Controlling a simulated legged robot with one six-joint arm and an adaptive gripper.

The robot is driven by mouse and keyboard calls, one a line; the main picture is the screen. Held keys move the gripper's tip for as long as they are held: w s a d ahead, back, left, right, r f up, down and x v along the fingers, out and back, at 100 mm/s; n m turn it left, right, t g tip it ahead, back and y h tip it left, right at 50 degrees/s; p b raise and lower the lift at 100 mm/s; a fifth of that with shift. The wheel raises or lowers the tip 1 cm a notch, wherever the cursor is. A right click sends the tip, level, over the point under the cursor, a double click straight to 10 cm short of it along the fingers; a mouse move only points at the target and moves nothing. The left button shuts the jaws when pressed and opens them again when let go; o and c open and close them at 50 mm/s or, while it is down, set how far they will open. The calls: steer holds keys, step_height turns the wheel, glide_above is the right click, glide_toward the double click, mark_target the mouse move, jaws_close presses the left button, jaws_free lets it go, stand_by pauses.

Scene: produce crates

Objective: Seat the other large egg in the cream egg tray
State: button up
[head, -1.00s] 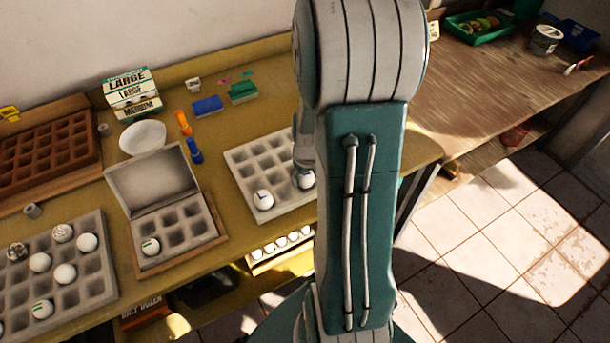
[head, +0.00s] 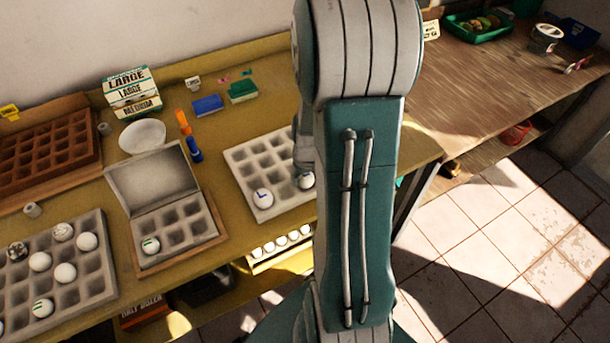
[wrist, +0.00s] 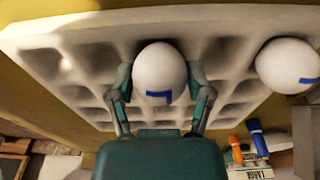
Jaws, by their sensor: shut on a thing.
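The cream egg tray (head: 246,158) lies on the yellow-green counter, left of my arm in the head view, and its cups fill the wrist view (wrist: 95,30). A white egg with a blue L mark (wrist: 160,72) is between my gripper's fingertips (wrist: 160,78), which are shut on it at a cup of the tray. I cannot tell if it rests fully in the cup. In the head view this egg (head: 306,180) is partly hidden by my arm. Another blue-marked large egg (head: 263,198) sits in the tray's front left cup, also in the wrist view (wrist: 288,66).
A grey carton with an open lid (head: 172,230) holds one green-marked egg, left of the tray. A larger grey tray (head: 90,290) holds several eggs at the far left. Blue (head: 207,105) and green (head: 242,90) boxes and small markers lie behind. The counter edge is close in front.

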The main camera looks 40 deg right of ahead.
steer(key=shift+f, duration=0.35)
stand_by(0.3)
steer(key=o, duration=0.7)
steer(key=r, duration=0.4)
steer(key=s+r, duration=0.1)
steer(key=r, duration=0.7)
steer(key=shift+s+a, duration=0.15)
steer(key=shift+a, duration=0.1)
steer(key=shift+f, duration=0.1)
